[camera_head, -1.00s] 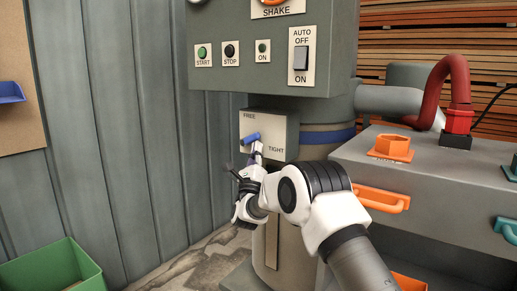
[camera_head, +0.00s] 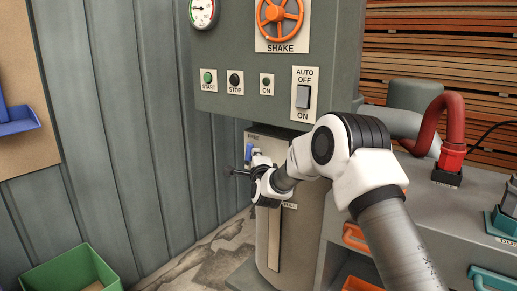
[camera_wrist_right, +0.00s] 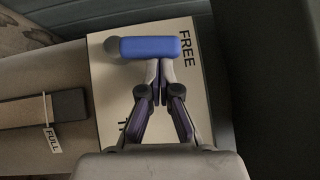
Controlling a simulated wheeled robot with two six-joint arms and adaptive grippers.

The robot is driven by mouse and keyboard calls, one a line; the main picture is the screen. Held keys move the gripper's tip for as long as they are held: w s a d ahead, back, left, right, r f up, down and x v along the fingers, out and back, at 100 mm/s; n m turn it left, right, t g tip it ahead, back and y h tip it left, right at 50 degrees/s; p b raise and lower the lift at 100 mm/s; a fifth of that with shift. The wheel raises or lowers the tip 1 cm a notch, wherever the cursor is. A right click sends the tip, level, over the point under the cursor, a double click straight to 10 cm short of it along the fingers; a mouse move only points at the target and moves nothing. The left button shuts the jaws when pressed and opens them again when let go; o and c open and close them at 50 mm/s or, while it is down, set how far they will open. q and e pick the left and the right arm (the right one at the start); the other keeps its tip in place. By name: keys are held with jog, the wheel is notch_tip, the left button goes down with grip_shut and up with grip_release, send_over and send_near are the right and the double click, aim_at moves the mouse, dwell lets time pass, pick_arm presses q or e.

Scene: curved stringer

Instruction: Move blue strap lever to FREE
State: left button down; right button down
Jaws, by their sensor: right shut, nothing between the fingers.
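The blue strap lever (camera_head: 248,153) is on a pale panel (camera_wrist_right: 105,85) on the machine's lower front. In the head view it stands upright, just below the FREE label (camera_head: 253,136). In the right wrist view the lever (camera_wrist_right: 157,47) lies across the picture, its end beside the word FREE (camera_wrist_right: 186,47). The TIGHT label is mostly hidden behind my fingers. My right gripper (camera_head: 251,166) is shut and empty. Its fingertips (camera_wrist_right: 160,63) are at the side of the lever, touching or very close to it. My left gripper is not in view.
Above is the control box (camera_head: 230,105) with buttons, a switch (camera_head: 303,97) and an orange SHAKE wheel (camera_head: 280,18). A grey bench with a red hose (camera_head: 440,125) is at right. A green bin (camera_head: 70,275) is at lower left. The grey wall (camera_head: 120,120) is close on the left.

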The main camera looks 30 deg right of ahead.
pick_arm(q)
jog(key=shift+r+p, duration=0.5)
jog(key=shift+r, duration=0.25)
pick_arm(e)
jog(key=shift+w+a+r, duration=0.1)
jog(key=shift+w+r, duration=0.2)
jog(key=shift+w, duration=0.05)
jog(key=shift+r, duration=0.1)
